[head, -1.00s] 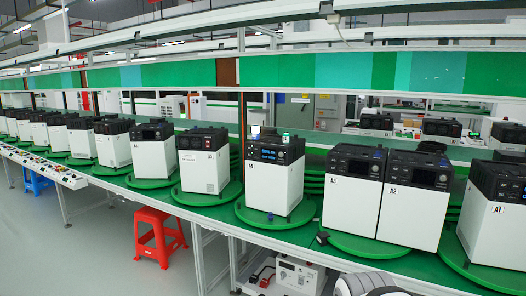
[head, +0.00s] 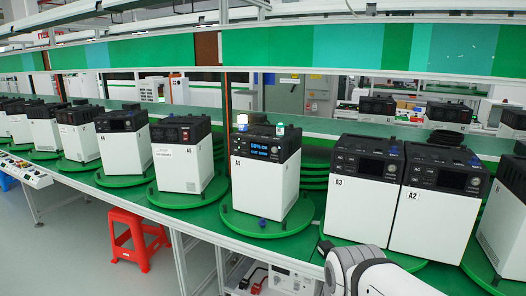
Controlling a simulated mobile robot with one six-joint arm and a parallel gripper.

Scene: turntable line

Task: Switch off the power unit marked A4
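The power unit left of A3 (head: 258,190) is a white box with a black top and a lit blue display (head: 266,148). Its small side label is hard to read, but its place in the row beside A3 fits A4. A lit whitish lamp (head: 242,119) and a small green-topped piece (head: 280,129) show at its top. It stands upright on a green round turntable (head: 240,222). A switch on it cannot be made out. A white rounded part of my arm shows at the bottom right, apart from the unit. My gripper is not in view.
Units A3 (head: 352,208) and A2 (head: 425,222) stand close together to the right, displays dark. More units, such as this one (head: 180,170), line the left. A red stool (head: 136,240) and a white box (head: 290,283) are below the line. An overhead green panel (head: 260,50) runs across.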

